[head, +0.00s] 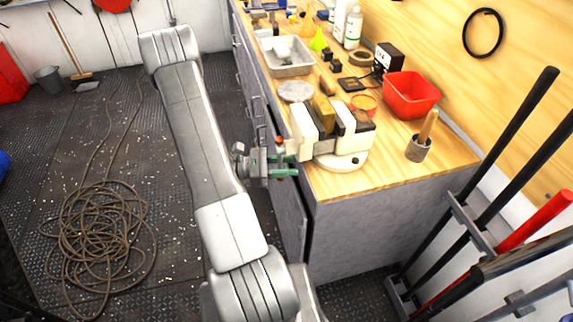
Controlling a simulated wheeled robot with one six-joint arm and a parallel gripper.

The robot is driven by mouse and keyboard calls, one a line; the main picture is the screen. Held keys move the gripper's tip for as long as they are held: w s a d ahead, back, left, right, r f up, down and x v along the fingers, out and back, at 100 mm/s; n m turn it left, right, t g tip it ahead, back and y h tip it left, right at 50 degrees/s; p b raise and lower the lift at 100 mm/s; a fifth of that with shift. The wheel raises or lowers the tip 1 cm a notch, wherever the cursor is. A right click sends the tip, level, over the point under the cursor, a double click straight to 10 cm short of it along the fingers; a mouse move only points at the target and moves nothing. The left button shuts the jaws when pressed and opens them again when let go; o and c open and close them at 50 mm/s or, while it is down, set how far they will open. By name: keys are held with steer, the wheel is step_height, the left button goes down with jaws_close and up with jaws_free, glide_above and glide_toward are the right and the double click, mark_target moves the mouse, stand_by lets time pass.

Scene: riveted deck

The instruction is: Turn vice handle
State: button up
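The white vice (348,142) stands at the near left corner of the wooden workbench on a round white base. A mustard-yellow block (324,112) shows between its jaws. The vice handle (279,142), with reddish-brown ends, juts out past the bench's left edge, roughly upright in the picture. My gripper (282,165), grey with green fingers, comes from the left and is at the handle. The fingers overlap the handle's middle and lower part. Whether they are closed around it or only beside it is too small to tell.
On the bench (430,172) are a red bin (411,95), a grey cup with a wooden handle (419,147), a metal tray (287,62) and bottles. Long-handled tools stand in a rack at right. Coiled rope (98,235) lies on the floor at left.

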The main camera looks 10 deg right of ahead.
jaws_close()
